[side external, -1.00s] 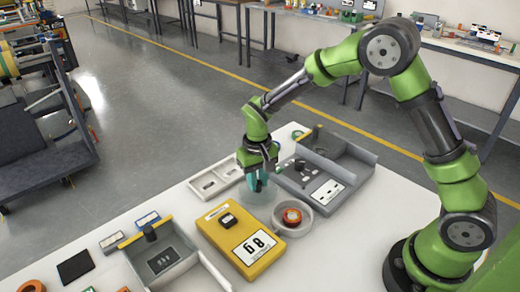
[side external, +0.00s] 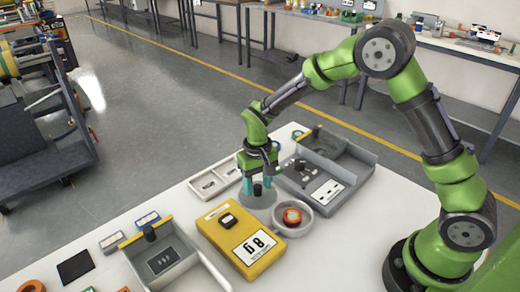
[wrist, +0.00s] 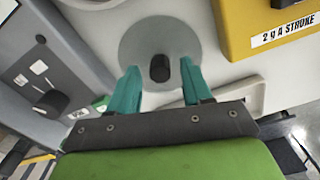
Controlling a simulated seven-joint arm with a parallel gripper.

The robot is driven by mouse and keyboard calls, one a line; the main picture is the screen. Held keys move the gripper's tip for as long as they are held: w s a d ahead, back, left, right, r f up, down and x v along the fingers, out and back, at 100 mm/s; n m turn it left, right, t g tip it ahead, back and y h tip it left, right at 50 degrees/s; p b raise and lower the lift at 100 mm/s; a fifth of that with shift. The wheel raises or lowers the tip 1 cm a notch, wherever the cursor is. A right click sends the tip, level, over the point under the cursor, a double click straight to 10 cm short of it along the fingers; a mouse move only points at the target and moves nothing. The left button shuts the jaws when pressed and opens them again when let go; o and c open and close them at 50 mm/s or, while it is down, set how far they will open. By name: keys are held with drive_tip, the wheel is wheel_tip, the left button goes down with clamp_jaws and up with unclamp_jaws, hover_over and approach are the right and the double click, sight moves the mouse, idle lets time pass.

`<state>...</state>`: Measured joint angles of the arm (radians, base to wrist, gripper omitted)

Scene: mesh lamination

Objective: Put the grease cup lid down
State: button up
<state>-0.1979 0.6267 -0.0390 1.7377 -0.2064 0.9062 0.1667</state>
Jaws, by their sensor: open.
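The grease cup lid is a round grey disc (side external: 260,203) with a black knob. In the side view it appears to lie flat on the white table, between the yellow box and the grey tray. The lid also shows in the wrist view (wrist: 138,43), its black knob upright in the middle. My gripper (side external: 259,184) is open over the lid, with its teal fingers on either side of the knob. In the wrist view my gripper (wrist: 158,68) shows gaps between both fingers and the knob. A round grey cup (side external: 305,228) with an orange ring inside stands just right of the lid.
A yellow box (side external: 218,238) with a label sits in front of the lid. A grey tray (side external: 352,178) stands behind right, and a white two-part tray (side external: 202,184) behind left. Another grey tray (side external: 190,262) is at front left. Free table lies left of the yellow box.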

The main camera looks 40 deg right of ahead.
sight(258, 186)
wheel_tip(258, 186, up, 12)
drive_tip(key=s+d+r+t+y, duration=0.1)
drive_tip(key=s+d+r+t, duration=0.15)
drive_tip(key=s+r, duration=0.55)
drive_tip(key=s+r+t, duration=0.1)
drive_tip(key=s+t, duration=0.1)
drive_tip(key=s, duration=0.4)
drive_tip(key=s+d+r+m+t+y, duration=0.1)
drive_tip(key=s+t, duration=0.1)
drive_tip(key=s, duration=0.4)
drive_tip(key=shift+d+r+t, duration=0.25)
drive_tip(key=shift+d+t, duration=0.05)
drive_tip(key=shift+t, duration=0.05)
